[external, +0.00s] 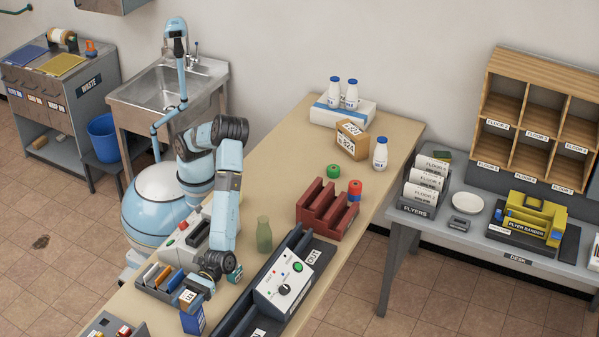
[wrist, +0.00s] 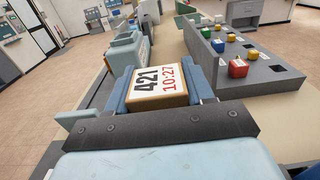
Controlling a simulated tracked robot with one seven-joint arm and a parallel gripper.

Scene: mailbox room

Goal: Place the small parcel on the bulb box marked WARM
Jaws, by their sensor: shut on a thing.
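My gripper (external: 197,289) is low over the front left of the long table. In the external view the parcel (external: 187,297) is small and partly covered by my gripper. I cannot tell whether parcel and box touch. The box is not visible in the wrist view.
A rack of files (external: 160,277) stands close left of my gripper. A green bottle (external: 264,234) and a dark tray with a control box (external: 284,284) are to the right. A red rack (external: 327,208), a larger parcel (external: 352,140) and white bottles (external: 380,153) stand further back.

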